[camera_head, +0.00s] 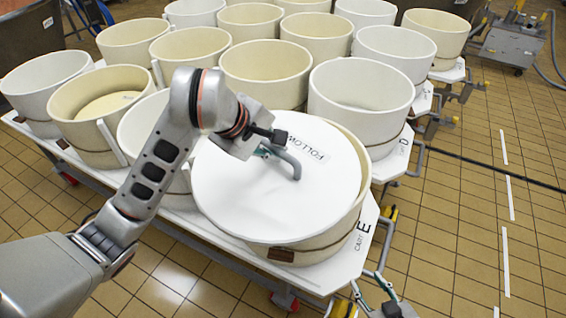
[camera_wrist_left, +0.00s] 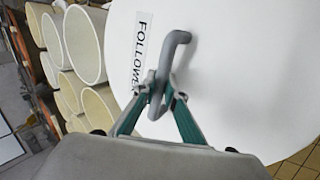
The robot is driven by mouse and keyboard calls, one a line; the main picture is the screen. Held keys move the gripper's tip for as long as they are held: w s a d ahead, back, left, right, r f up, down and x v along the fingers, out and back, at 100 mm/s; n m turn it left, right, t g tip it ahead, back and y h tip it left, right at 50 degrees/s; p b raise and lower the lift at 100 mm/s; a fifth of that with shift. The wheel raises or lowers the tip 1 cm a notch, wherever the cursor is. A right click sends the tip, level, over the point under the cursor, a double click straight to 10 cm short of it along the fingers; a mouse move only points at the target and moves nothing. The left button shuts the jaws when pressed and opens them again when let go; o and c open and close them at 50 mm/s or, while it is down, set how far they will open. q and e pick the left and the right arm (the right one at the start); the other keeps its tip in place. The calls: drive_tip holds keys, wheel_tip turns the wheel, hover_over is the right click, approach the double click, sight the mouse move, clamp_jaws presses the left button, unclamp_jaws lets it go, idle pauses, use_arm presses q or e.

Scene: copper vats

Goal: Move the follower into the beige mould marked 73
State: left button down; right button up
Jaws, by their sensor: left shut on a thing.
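The follower (camera_head: 250,205) is a large white disc with a "FOLLOW…" label and a bent grey handle (camera_head: 291,163). My left gripper (camera_head: 272,148) is shut on that handle; the wrist view shows its green-sided fingers (camera_wrist_left: 164,92) around the handle's lower part. The follower hangs over a beige mould (camera_head: 353,205) at the front corner of the cart marked E. It sits off to the left of that mould, whose rim shows on the right. The follower hides most of the opening. A brown tag on the mould's front is too small to read.
Several white and beige moulds stand close behind and left, including a tall white one (camera_head: 362,120) beside the follower. A beige mould (camera_head: 66,128) at left has a pale disc inside. Carts E (camera_head: 362,245) and D have handles along the right. Tiled floor (camera_head: 470,230) is open there.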

sight(294, 124)
use_arm(q)
drive_tip(key=w, duration=0.3)
drive_tip(key=w+d+f, duration=0.1)
drive_tip(key=w, duration=0.5)
drive_tip(key=shift+w+d+f+p, duration=0.2)
drive_tip(key=shift+w+f+p, duration=0.05)
drive_tip(key=shift+p, duration=0.15)
drive_tip(key=w+d+f, duration=0.2)
drive_tip(key=w+f, duration=0.1)
drive_tip(key=w+d+f, duration=0.1)
drive_tip(key=w, duration=0.1)
drive_tip(key=shift+f+p, duration=0.2)
drive_tip(key=shift+p, duration=0.1)
drive_tip(key=shift+w+d+f+m, duration=0.2)
drive_tip(key=shift+d+f+m, duration=0.05)
drive_tip(key=shift+f+m, duration=0.1)
drive_tip(key=shift+f+b, duration=0.55)
drive_tip(key=shift+f, duration=0.05)
drive_tip(key=shift+f+b, duration=4.4)
drive_tip(key=shift+f, duration=2.45)
drive_tip(key=shift+f+b, duration=0.3)
drive_tip(key=shift+f, duration=0.25)
